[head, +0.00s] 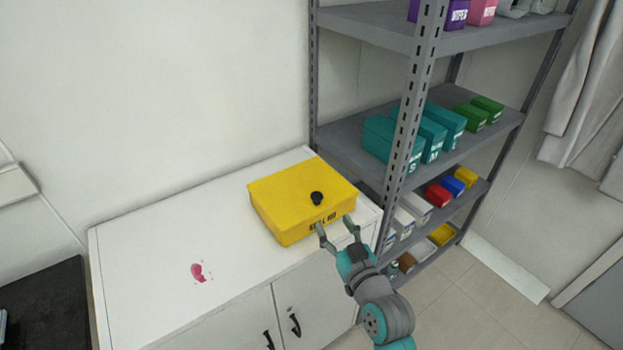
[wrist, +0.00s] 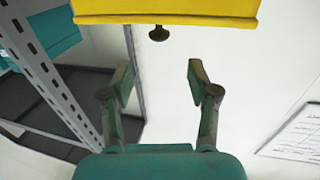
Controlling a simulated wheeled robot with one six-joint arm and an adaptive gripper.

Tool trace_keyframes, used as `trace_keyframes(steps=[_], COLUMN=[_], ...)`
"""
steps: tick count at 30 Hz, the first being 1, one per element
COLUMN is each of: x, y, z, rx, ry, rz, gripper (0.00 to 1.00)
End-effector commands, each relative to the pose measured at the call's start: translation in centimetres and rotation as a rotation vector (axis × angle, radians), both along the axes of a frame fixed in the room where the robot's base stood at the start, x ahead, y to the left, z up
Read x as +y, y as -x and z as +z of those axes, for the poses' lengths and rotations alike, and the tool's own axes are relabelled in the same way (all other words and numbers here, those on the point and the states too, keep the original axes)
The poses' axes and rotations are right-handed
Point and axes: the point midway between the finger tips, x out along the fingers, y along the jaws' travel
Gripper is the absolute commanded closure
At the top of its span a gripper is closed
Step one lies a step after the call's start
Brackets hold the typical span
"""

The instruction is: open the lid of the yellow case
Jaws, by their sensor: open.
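The yellow case (head: 275,205) sits shut on the white cabinet, with dark lettering on its front side. A black knob (head: 317,198) stands on top of its lid (head: 290,185). In the wrist view the yellow lid (wrist: 170,8) crosses the top edge, and the black knob (wrist: 159,33) sticks out from it. My gripper (head: 335,226) is open and empty at the front right of the case. In the wrist view my gripper's two fingers (wrist: 160,80) are spread apart, with the knob beyond their tips and roughly centred between them. No contact with the knob shows.
The white cabinet top (head: 150,240) is clear on the left except for a pink splotch (head: 199,272). A grey metal shelf rack (head: 413,110) stands close on the right, holding teal boxes (head: 432,135) and other coloured bins. A dark surface (head: 45,305) is at far left.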

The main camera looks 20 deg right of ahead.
Motion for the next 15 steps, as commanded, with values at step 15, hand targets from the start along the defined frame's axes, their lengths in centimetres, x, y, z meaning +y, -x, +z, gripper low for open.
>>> trace_keyframes(steps=[15], x=[0.6], y=[-6.3], z=[0.4], rx=[-0.004], ry=[0.002], rz=[0.003], gripper=[0.4])
